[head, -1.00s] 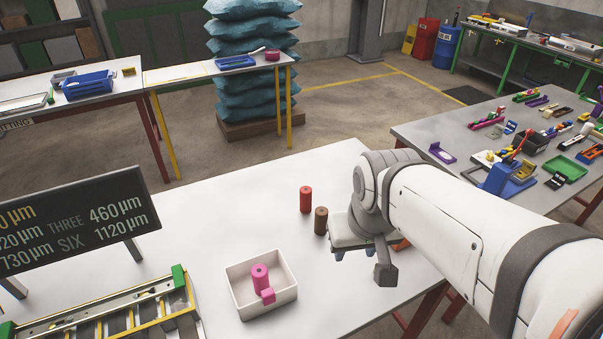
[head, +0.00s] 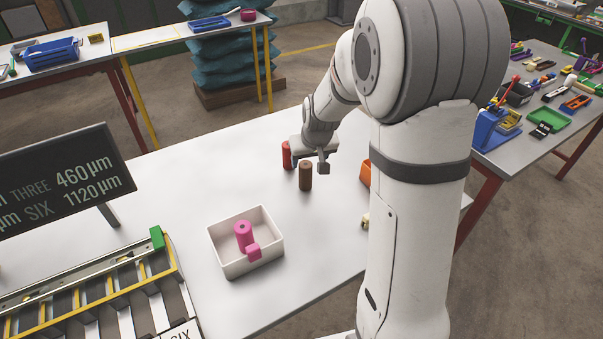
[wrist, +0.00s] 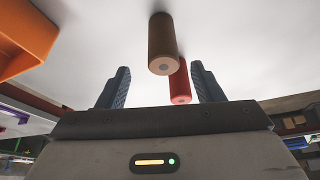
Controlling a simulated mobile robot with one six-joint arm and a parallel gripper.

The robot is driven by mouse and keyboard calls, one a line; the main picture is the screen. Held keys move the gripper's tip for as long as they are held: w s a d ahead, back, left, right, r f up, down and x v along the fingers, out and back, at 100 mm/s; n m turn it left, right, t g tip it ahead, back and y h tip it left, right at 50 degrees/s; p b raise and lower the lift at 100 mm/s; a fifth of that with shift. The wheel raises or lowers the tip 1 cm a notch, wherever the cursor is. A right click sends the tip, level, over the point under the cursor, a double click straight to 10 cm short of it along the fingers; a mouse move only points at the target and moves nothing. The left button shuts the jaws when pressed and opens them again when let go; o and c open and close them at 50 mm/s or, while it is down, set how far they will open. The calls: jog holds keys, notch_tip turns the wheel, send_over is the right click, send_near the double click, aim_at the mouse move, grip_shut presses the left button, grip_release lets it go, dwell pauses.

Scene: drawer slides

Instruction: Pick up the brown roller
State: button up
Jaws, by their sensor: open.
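The brown roller (head: 305,177) stands upright on the white table, just below my gripper in the head view. In the wrist view the brown roller (wrist: 162,42) is at the top middle, its end face towards the camera. My gripper (wrist: 160,78) is open and empty, with one blue-grey finger on each side. The brown roller is not held. My fingertips are hidden in the head view.
A white bin (head: 230,267) holds a pink roller (head: 242,235) and a pink block. An orange bin (head: 366,172) is to the right, partly behind my arm; it shows in the wrist view (wrist: 20,35). A roller rack (head: 88,296) and sign (head: 60,180) are at left.

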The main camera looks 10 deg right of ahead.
aim_at(305, 171)
jog(key=x, duration=0.7)
jog(key=shift+a+f+p, duration=0.2)
jog(key=shift+f+p, duration=0.1)
jog(key=shift+p, duration=0.05)
jog(key=c, duration=1.2)
